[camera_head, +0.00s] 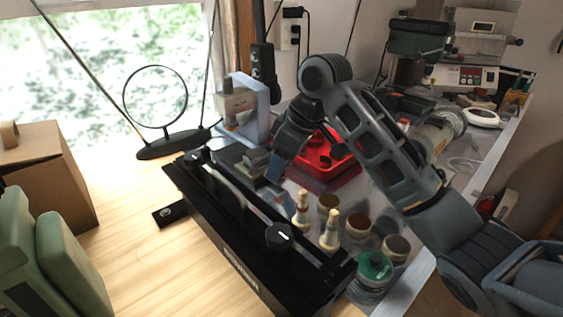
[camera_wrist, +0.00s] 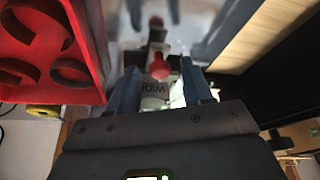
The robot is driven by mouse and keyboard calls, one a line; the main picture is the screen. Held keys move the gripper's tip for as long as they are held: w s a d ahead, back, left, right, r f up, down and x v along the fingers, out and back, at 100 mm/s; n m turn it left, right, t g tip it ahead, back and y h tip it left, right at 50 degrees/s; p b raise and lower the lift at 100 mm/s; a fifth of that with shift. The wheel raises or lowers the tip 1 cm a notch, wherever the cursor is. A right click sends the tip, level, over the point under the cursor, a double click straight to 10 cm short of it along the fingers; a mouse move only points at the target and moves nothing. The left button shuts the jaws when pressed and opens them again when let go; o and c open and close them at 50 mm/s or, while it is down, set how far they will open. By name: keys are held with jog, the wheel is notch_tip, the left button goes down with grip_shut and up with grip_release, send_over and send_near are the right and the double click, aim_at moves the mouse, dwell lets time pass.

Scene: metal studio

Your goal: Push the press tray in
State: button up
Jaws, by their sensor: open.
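The press (camera_head: 258,105) is a pale blue-grey C-shaped frame with a beige head, standing behind the black case near the window. A flat grey part, seemingly its tray (camera_head: 232,154), lies low in front of it, partly hidden by my gripper. My gripper (camera_head: 270,170) points down just right of this grey part. In the wrist view my gripper (camera_wrist: 160,80) has its two blue fingers apart. A pale lettered piece (camera_wrist: 153,88) with a red knob (camera_wrist: 158,68) shows between them. I cannot tell whether the fingers touch anything.
The long black case (camera_head: 235,245) lies in front. Pegs (camera_head: 330,232), jars and a green-lidded jar (camera_head: 375,266) stand right.

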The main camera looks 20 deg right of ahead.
grip_shut()
dwell(0.3)
jog(key=shift+w, duration=0.1)
